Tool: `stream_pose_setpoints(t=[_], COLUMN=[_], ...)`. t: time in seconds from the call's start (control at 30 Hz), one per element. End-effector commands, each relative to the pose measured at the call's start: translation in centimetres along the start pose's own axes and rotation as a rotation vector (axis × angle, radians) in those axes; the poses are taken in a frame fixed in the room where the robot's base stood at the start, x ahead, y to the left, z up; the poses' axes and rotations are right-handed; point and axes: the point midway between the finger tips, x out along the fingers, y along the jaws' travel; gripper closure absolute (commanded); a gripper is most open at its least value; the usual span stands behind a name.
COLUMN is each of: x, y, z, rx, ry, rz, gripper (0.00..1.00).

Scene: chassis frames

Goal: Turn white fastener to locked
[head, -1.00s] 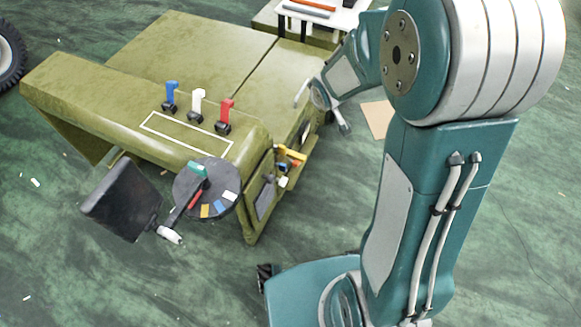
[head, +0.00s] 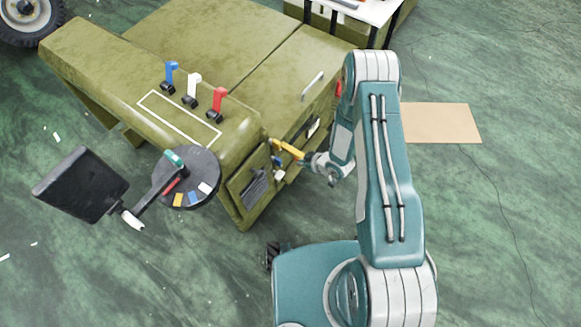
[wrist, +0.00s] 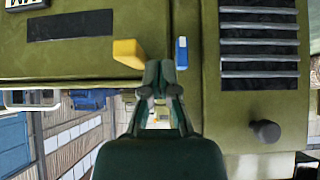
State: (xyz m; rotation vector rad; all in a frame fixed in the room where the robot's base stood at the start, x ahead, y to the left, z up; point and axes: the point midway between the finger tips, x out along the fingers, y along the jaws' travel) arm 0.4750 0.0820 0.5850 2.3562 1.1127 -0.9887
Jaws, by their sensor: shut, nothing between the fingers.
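On the side of the olive chassis (head: 240,140) sit a yellow fastener (head: 290,150), a small blue one (head: 277,161) and a small white fastener (head: 279,174) below them. The white one's exact angle is too small to tell. My gripper (head: 309,158) is shut and empty, just right of these fasteners. In the wrist view, my gripper (wrist: 160,76) has its fingertips between the yellow fastener (wrist: 128,53) and the blue fastener (wrist: 181,52). Contact cannot be told. I cannot make out the white fastener there; my fingers may hide it.
Blue (head: 171,73), white (head: 194,85) and red (head: 218,100) levers stand on top of the chassis. A round dial (head: 190,182) and a dark panel (head: 83,187) are at left. A dark knob (wrist: 264,131) projects in the wrist view.

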Motion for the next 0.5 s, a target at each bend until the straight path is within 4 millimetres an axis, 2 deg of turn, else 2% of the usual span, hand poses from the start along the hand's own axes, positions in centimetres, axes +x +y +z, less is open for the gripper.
stream_pose_setpoints(t=[0.1, 0.27, 0.5], x=[0.8, 1.7, 5.5], y=[-1.2, -1.6, -1.6], z=[1.0, 1.1, 1.1], rx=[0.003, 0.000, 0.001], ry=[0.016, 0.021, 0.022], rz=[-0.024, -0.030, -0.032], gripper=[1.00, 1.00, 1.00])
